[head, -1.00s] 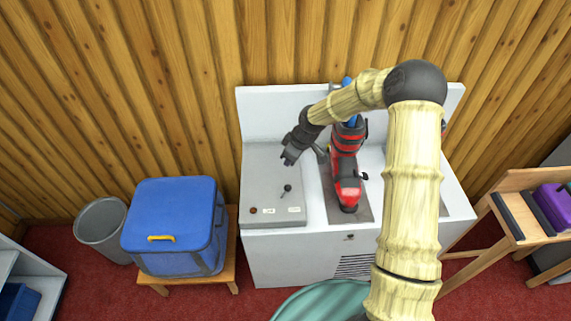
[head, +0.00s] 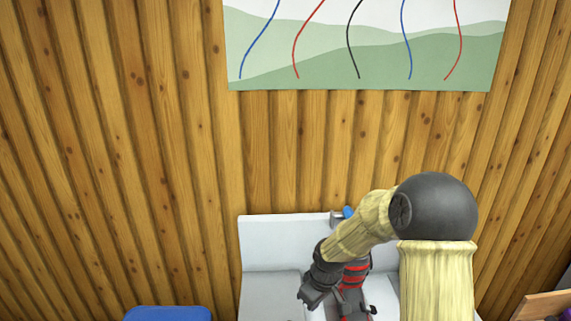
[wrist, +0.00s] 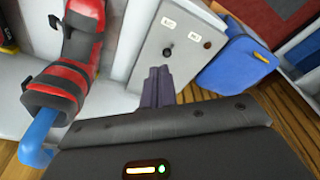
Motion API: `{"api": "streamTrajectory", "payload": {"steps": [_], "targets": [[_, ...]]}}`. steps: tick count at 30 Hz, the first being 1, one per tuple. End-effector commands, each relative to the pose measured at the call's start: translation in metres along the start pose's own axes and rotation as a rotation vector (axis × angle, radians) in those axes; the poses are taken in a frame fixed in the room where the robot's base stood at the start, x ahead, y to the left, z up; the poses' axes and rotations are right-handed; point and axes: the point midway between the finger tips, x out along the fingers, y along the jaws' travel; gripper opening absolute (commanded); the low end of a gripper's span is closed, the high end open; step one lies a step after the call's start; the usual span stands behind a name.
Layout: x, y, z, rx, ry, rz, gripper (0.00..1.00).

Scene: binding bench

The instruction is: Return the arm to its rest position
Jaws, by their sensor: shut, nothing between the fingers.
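My arm is bent at a dark elbow ball (head: 435,207) and reaches down to the left over the white bench (head: 270,245). My gripper (head: 308,302) is dark grey and hangs over the bench, left of a red and black boot (head: 355,275). In the wrist view my gripper (wrist: 157,75) shows its fingers closed together with nothing between them. They point toward the grey panel (wrist: 192,22), which carries a small black lever (wrist: 167,52) and small labels. The boot (wrist: 78,55) is at the left of the wrist view, on a blue post (wrist: 38,135).
A blue cooler box (head: 168,314) is at the lower left; it also shows in the wrist view (wrist: 235,60). A plank wall (head: 120,150) stands behind, with a picture of coloured lines (head: 370,55). A wooden bench edge (head: 540,306) is at the lower right.

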Motion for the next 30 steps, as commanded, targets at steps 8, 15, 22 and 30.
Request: {"api": "streamTrajectory", "payload": {"steps": [8, 15, 22, 30], "targets": [[-0.065, -0.017, 0.073, 0.305, -0.024, 0.09, 0.0], [-0.106, -0.042, 0.134, 0.597, 0.004, 0.125, 0.0], [-0.117, -0.053, 0.159, 0.72, 0.024, 0.126, 0.0], [-0.117, -0.053, 0.158, 0.719, 0.023, 0.126, 0.0]]}}
